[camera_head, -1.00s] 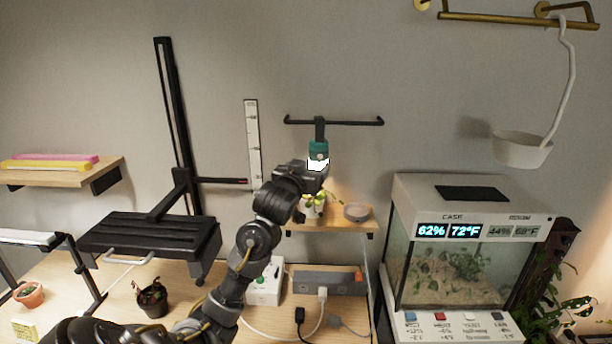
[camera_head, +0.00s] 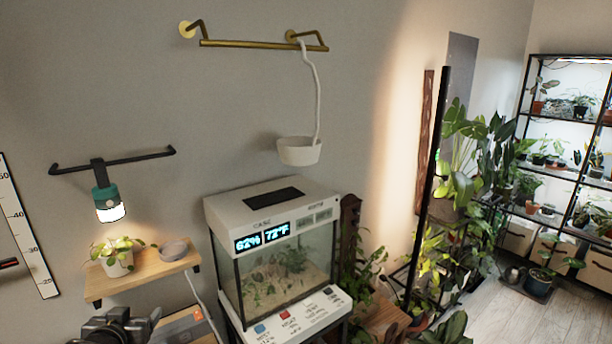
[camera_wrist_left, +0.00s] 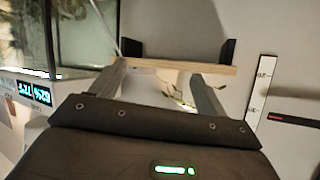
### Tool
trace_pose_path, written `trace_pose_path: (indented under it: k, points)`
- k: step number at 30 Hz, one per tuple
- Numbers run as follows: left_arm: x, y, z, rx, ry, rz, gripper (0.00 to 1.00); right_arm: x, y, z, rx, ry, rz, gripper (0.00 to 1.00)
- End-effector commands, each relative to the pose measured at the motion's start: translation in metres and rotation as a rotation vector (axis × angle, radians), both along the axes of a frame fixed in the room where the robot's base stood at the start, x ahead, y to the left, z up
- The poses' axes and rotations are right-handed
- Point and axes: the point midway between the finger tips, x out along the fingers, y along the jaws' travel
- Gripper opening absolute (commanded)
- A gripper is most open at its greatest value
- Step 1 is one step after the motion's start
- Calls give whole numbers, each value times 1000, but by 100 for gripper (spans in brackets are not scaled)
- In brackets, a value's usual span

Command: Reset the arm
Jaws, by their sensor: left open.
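My left gripper (camera_head: 116,327) shows only in part at the bottom left of the head view, below the small wooden shelf. Its fingers are cut off or hidden there. In the left wrist view the two grey fingers (camera_wrist_left: 161,82) stand apart with nothing gripped between them. Leaves of a potted plant (camera_wrist_left: 182,101) show beyond the fingers, and the wooden shelf edge (camera_wrist_left: 190,66) lies past their tips. The wrist picture looks upside down, as the tank display is inverted. My right gripper is in neither view.
The wooden shelf (camera_head: 138,276) holds a potted plant (camera_head: 117,258) and a grey dish (camera_head: 173,249), under a lit lamp (camera_head: 108,203). A glass terrarium (camera_head: 286,273) stands right of it. A white hanging pot (camera_head: 299,151) hangs from a brass rail (camera_head: 262,45). Open floor (camera_head: 480,300) lies at right.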

Motion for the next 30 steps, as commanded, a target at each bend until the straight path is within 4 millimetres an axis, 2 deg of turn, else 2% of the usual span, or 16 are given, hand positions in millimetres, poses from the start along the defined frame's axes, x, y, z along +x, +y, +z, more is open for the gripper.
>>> trace_pose_path:
  k: [1, 3, 6, 9, 15, 22, 24, 30]
  points:
    - [-23, -17, -36, -8, 91, -27, 75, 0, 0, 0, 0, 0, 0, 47]
    - [-56, -38, -77, -17, 207, -63, 75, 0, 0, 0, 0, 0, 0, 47]
    - [-107, -64, -125, -31, 362, -106, 75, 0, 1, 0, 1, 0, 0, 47]
    - [-152, -85, -157, -44, 486, -150, 75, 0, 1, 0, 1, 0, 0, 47]
    - [-225, -118, -193, -74, 668, -217, 75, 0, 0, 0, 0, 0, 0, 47]
    - [-299, -147, -214, -115, 839, -281, 75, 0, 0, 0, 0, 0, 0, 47]
    - [-290, -147, -238, -111, 846, -281, 75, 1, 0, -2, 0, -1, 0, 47]
    - [-280, -148, -305, -110, 871, -282, 75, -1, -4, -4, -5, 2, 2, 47]
